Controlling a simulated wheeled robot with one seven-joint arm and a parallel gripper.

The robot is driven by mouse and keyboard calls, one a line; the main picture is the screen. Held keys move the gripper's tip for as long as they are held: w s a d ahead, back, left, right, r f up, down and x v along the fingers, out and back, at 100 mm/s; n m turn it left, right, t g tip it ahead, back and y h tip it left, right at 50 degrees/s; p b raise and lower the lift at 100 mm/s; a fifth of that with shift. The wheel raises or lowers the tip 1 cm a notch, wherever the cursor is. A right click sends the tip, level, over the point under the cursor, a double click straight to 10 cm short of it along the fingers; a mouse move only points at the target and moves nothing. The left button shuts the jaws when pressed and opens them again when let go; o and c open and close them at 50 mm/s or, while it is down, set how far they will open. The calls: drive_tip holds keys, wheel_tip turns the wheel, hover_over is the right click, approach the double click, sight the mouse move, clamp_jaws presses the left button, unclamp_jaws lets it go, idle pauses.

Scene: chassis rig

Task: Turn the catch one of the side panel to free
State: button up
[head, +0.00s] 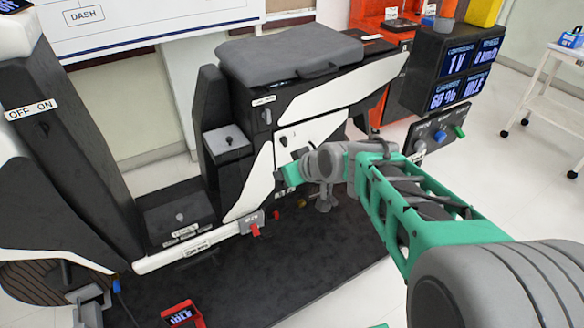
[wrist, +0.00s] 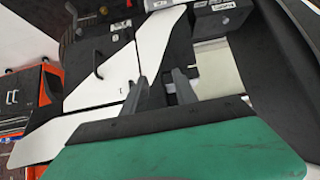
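The side panel (head: 310,132) is the white and black cover on the machine's flank, below the grey seat. It also shows in the wrist view (wrist: 103,82), with a thin dark handle-like part (wrist: 98,64) on its face. My gripper (head: 287,172) is close to the panel's lower part in the head view. In the wrist view, the two grey fingers of my gripper (wrist: 160,80) stand apart in front of the panel's edge. A small pale and dark part shows between them, and I cannot tell whether it is catch one. Contact is not clear, and my fingertips are hidden in the head view.
The grey seat (head: 287,58) overhangs the panel. A small red-framed display (head: 182,314) lies on the dark mat (head: 290,270). A white trolley (head: 552,85) stands far right.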

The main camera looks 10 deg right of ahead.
drive_tip(key=w+d+f+t+y+b, duration=0.2)
drive_tip(key=w+f+t+b, duration=0.2)
drive_tip(key=w+f+b, duration=0.45)
drive_tip(key=t+b, duration=0.4)
approach(286, 143)
drive_tip(key=w, duration=0.1)
drive_tip(key=x, duration=0.7)
drive_tip(key=shift+w+a, duration=0.2)
drive_tip(key=shift+c, duration=0.4)
clamp_jaws()
